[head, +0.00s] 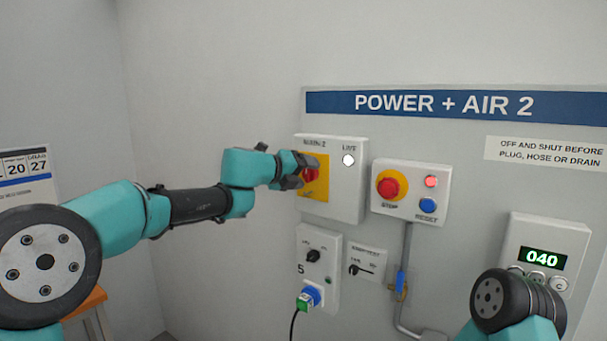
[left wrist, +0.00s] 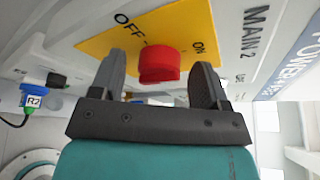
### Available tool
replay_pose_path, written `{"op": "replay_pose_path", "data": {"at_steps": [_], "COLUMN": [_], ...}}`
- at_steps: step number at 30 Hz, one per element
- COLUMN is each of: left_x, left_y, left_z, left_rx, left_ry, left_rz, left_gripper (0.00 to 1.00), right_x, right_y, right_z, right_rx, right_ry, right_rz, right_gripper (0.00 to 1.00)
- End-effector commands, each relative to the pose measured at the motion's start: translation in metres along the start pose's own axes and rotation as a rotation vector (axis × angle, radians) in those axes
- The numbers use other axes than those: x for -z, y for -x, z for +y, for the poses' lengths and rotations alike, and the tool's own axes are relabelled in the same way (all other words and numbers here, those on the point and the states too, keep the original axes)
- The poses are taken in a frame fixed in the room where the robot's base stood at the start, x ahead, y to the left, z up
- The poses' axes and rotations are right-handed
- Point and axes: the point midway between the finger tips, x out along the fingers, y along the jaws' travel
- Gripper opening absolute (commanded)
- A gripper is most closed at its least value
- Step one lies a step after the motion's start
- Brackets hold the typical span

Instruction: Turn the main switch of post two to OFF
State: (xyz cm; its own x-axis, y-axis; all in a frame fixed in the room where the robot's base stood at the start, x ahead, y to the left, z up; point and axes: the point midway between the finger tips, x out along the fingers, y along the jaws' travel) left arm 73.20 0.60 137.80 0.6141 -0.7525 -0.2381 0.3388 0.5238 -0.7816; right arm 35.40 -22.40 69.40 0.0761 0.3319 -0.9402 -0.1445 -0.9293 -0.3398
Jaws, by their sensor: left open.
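The main switch of post two is a red knob (head: 311,174) on a yellow plate (head: 317,190) on a white box labelled MAIN 2. In the left wrist view the red knob (left wrist: 158,65) sits on the yellow plate (left wrist: 185,22) with OFF and ON marks. I cannot tell which mark it points to. My left gripper (head: 298,170) is at the plate and partly hides the knob. In the left wrist view its open fingers (left wrist: 160,75) stand on either side of the knob, with gaps showing. My right gripper is out of view.
A white LIVE lamp (head: 348,160) is on the same box. To its right is a box with a red STOP button (head: 389,186) and a blue RESET button (head: 429,205). Below are a socket box (head: 319,270) with a plug and a display (head: 542,258) reading 040.

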Motion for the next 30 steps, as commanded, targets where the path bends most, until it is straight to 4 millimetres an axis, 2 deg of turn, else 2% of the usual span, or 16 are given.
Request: {"op": "replay_pose_path", "data": {"at_steps": [6,21,30], "left_x": [0.0,0.0,0.0001], "left_y": [0.0001,0.0003,0.0002], "left_z": [0.0002,0.0003,0.0008], "left_rx": [0.0,0.0,0.01], "left_ry": [0.0,0.001,0.028], "left_rz": [0.0,0.0,0.0], "left_gripper": [0.67,0.2,0.2], "right_x": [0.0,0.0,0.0], "right_y": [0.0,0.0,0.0], "right_z": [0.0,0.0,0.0], "right_rx": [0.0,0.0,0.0], "right_ry": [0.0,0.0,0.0], "right_rz": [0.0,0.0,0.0], "right_gripper": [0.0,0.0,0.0]}}
